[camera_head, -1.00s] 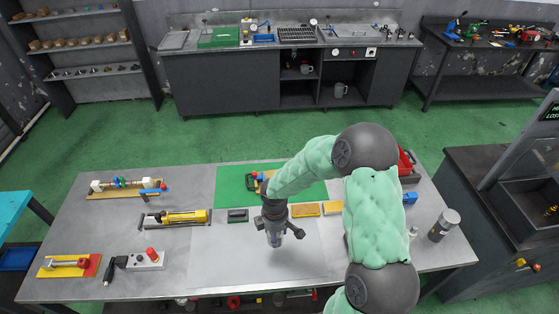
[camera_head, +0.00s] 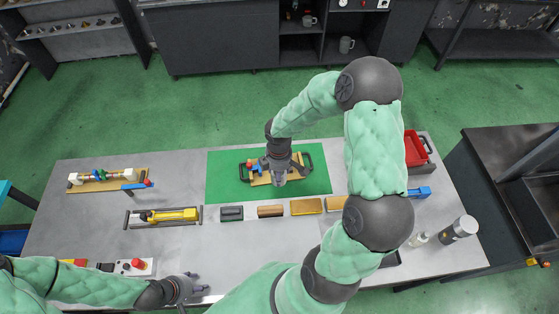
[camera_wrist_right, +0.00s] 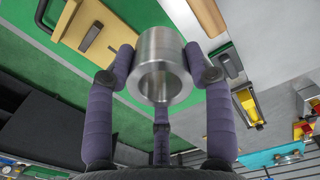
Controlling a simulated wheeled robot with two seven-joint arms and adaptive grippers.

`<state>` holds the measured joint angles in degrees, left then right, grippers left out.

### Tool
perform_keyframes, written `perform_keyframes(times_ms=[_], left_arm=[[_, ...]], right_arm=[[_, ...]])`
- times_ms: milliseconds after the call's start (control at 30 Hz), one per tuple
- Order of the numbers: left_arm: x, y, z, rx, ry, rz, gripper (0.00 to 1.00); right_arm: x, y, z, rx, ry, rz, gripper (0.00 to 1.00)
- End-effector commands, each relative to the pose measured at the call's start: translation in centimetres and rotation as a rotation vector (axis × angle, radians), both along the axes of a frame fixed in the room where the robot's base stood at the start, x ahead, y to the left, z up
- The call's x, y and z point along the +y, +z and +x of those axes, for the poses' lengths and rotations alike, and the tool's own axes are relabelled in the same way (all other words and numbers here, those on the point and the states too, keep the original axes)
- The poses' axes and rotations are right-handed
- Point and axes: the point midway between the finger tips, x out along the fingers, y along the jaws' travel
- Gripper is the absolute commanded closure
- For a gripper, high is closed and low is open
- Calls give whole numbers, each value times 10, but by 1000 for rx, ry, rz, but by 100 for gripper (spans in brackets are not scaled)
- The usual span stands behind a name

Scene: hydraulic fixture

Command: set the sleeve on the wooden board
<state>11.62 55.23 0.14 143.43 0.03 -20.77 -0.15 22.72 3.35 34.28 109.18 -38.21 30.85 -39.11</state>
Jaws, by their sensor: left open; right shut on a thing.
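The sleeve (camera_wrist_right: 164,55) is a short grey metal cylinder with a round bore, seen in the right wrist view. My right gripper (camera_head: 281,178) is shut on it, with dark padded fingers around it. In the head view the gripper hides most of the sleeve. The wooden board (camera_head: 262,181) is light tan with black handles and lies on a green mat (camera_head: 225,190). My right gripper is over the board, which also shows in the wrist view (camera_wrist_right: 91,32). I cannot tell the gap between sleeve and board. My left gripper (camera_head: 198,287) is open and empty near the table's front edge.
A blue and red part (camera_head: 254,168) is at the board's left. A row of blocks, including a black one (camera_head: 231,213) and a yellow one (camera_head: 306,206), lies in front of the mat. A yellow cylinder fixture (camera_head: 165,216) stands left, a red bin (camera_head: 415,150) right.

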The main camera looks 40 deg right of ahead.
Motion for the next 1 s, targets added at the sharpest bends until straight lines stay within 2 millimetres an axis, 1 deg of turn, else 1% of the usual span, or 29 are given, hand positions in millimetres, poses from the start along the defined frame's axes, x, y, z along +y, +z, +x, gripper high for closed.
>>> perform_keyframes(times_ms=[467, 600, 733, 833, 1000], left_arm=[[0, 12, 0, 0, 0, 0, 50], [0, 13, 0, 0, 0, 0, 50], [0, 14, 0, 0, 0, 0, 50], [0, 15, 0, 0, 0, 0, 50], [0, 15, 0, 0, 0, 0, 50]], right_arm=[[-56, -38, 63, 1, -3, 1, 89], [-67, -61, 75, 3, -2, 1, 89], [-76, -77, 85, 2, -1, 1, 89], [-81, -85, 91, 1, -1, 1, 89], [-84, -90, 95, 0, -1, 0, 89]])
